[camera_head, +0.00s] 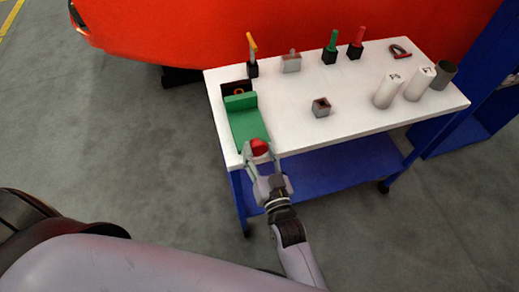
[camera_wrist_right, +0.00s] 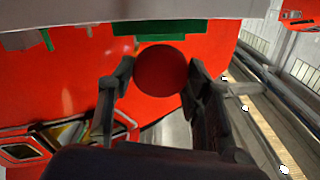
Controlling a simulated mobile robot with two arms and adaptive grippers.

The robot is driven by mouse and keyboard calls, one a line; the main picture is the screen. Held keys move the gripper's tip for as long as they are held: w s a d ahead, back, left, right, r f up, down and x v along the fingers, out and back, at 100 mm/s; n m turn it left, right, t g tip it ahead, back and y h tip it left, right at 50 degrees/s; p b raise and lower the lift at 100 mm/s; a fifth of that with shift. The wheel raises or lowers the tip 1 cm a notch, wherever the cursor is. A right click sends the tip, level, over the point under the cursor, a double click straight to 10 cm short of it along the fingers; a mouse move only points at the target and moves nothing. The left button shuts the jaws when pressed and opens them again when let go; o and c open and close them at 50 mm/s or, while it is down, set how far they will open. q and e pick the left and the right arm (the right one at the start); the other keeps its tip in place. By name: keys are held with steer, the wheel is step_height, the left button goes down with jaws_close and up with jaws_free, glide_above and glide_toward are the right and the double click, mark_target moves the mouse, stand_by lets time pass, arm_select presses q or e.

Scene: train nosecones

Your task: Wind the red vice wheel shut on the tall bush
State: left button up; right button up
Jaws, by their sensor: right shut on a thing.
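The green vice (camera_head: 248,125) lies at the left end of the white table top. Its red wheel (camera_head: 259,147) is at the vice's near end, by the table's front edge. My right gripper (camera_head: 258,153) is shut on the red wheel. In the right wrist view the wheel (camera_wrist_right: 161,70) shows as a round red disc between the two fingers. A dark block with an orange ring (camera_head: 237,88) is at the vice's far end. I cannot tell which thing is the tall bush, or whether the jaws touch anything. My left gripper is not in view.
A large red body (camera_head: 300,20) rises behind. The table's front middle is clear.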

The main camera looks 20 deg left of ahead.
steer(key=shift+f+m, duration=0.1)
steer(key=shift+m, duration=0.5)
steer(key=o, duration=1.1)
steer(key=v, duration=1.2)
